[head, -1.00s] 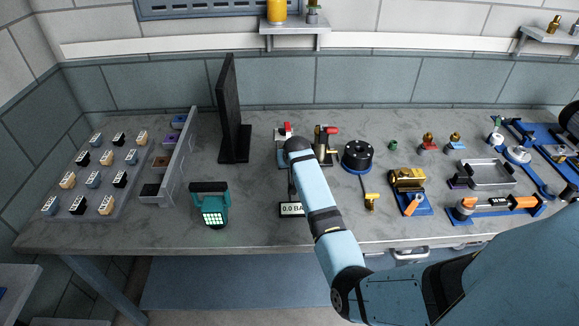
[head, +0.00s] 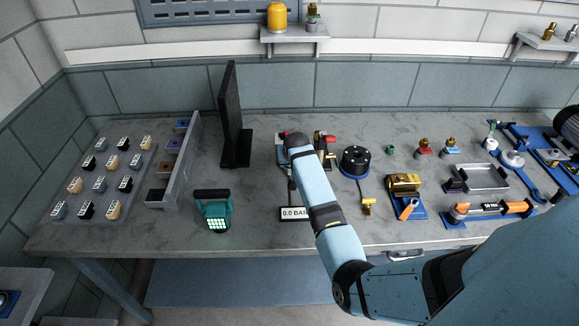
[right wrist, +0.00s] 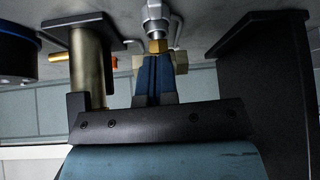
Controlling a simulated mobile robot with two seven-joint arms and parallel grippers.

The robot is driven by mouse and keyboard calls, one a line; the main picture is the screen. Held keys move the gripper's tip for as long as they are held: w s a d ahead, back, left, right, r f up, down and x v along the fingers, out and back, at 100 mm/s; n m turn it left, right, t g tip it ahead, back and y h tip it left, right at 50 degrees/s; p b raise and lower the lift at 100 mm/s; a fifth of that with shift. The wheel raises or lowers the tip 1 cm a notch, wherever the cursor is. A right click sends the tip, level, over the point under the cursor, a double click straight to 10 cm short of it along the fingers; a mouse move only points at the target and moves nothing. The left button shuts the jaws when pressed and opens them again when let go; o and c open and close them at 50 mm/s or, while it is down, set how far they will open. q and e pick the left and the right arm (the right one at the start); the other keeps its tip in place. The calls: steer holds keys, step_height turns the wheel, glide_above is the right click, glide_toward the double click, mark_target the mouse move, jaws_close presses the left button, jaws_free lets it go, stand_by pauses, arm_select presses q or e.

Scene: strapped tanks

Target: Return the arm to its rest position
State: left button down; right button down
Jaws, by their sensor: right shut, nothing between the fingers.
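My right arm (head: 318,195) comes in from the lower right of the head view and reaches over the middle of the bench. Its far end covers my right gripper there. In the right wrist view the right gripper (right wrist: 157,62) has its blue fingers together with nothing between them. A brass fitting (right wrist: 158,46) under a silver connector shows just beyond the fingertips; I cannot tell whether they touch. My left gripper is not in view.
A black upright panel (head: 231,115) stands left of the arm.

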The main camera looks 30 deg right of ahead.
stand_by(0.6)
